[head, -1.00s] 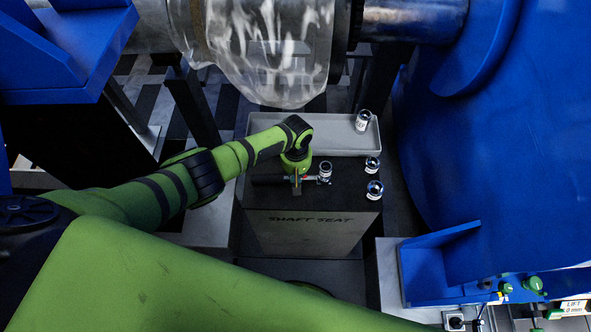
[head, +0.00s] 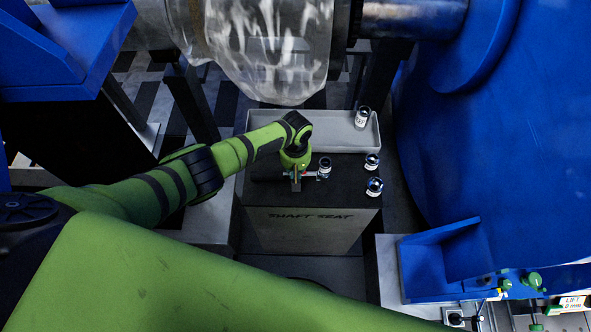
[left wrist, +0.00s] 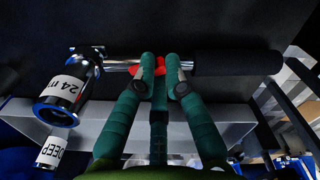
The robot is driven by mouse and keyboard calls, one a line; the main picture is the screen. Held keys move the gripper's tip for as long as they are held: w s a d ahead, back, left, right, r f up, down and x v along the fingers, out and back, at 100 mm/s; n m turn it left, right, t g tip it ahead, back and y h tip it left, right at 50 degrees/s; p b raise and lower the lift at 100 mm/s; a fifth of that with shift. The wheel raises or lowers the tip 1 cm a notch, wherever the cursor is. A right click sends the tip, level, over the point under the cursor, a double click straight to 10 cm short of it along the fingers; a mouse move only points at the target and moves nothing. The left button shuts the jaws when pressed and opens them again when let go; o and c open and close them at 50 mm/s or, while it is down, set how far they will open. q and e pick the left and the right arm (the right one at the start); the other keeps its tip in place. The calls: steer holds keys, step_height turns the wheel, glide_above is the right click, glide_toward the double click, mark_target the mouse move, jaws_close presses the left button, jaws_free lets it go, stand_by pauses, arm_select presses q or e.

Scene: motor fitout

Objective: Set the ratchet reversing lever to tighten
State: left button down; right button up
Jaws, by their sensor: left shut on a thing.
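The ratchet lies across the left wrist view, with a black grip (left wrist: 236,63) on the right and a chrome shaft (left wrist: 118,65) on the left. A socket marked 24 mm (left wrist: 62,92) is on its left end. A red piece (left wrist: 158,67), apparently the reversing lever, shows between the fingertips; which way it is set cannot be told. My left gripper (left wrist: 162,68) is shut on the ratchet around this red piece. In the head view the left gripper (head: 296,178) is over the black bench top, with the 24 mm socket (head: 324,168) just to its right. My right gripper is out of view.
The dark block marked SHAFT SEAT (head: 310,228) carries two more sockets (head: 372,162) (head: 374,187) at its right edge. A grey tray (head: 285,138) behind it holds another socket (head: 361,118). A large blue housing (head: 490,150) closes the right side. A shiny rounded body (head: 265,55) hangs above.

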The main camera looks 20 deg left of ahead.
arm_select(q)
steer(key=shift+w+r, duration=0.1)
steer(key=c, duration=1.5)
jaws_free()
step_height(320, 180, up, 12)
